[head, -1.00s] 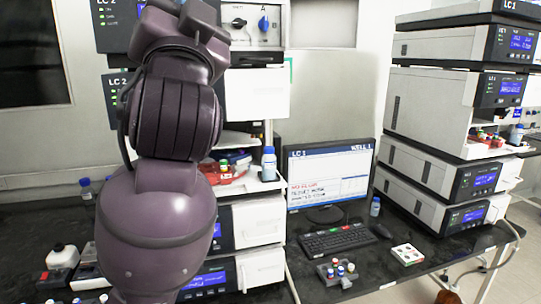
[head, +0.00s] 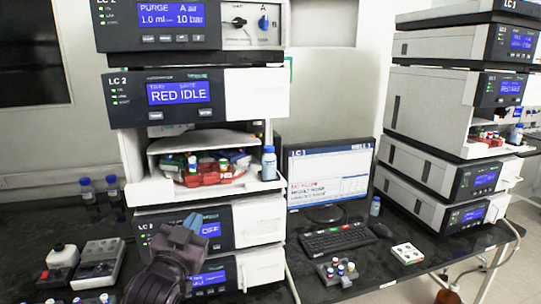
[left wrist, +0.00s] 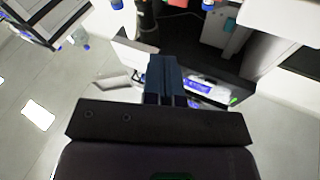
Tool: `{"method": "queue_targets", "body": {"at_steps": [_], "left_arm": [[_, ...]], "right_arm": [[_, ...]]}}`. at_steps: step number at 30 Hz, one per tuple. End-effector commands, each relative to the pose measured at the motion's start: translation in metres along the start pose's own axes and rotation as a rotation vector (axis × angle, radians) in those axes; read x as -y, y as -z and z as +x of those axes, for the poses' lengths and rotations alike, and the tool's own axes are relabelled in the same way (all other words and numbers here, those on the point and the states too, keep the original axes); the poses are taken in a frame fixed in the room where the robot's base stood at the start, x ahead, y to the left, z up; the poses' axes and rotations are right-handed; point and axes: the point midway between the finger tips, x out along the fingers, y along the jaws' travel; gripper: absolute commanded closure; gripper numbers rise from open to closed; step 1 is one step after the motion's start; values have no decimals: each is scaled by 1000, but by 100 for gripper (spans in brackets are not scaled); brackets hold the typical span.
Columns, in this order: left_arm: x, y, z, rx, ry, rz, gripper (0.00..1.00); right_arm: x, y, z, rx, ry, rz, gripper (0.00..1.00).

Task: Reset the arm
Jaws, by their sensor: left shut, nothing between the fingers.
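My left gripper (head: 192,222) is low in the head view, in front of the lower modules of the left stack. Its blue fingers are shut with nothing between them. The left wrist view also shows the shut fingers (left wrist: 163,78), with part of a module and its blue display (left wrist: 205,85) beyond them. The left instrument stack (head: 255,95) stands behind the gripper. Its open bay holds a red tray (head: 207,177) with vials. My right gripper is in neither view.
A monitor (head: 330,170), keyboard (head: 340,239) and mouse (head: 381,230) stand on the black bench. A vial rack (head: 338,274) and a white tray (head: 407,254) lie in front. A second stack (head: 430,110) stands right. Bottles (head: 88,191) stand at left.

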Motion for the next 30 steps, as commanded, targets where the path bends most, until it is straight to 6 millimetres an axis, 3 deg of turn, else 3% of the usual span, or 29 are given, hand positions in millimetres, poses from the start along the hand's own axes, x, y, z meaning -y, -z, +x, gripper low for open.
{"method": "queue_targets", "body": {"at_steps": [1,6,11,15,21,24,30], "left_arm": [[1,-30,-15,52,-1,-23,100],[2,-112,-71,207,4,-94,100],[2,-181,-138,368,19,-140,100],[1,-231,-205,517,38,-162,100],[-2,-274,-295,689,61,-173,100],[-5,-284,-325,742,67,-177,100],[-7,-290,-348,783,72,-181,100]], "right_arm": [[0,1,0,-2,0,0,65],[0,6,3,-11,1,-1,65],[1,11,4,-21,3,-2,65],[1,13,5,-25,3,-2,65],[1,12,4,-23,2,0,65],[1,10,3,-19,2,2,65],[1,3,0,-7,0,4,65]]}}
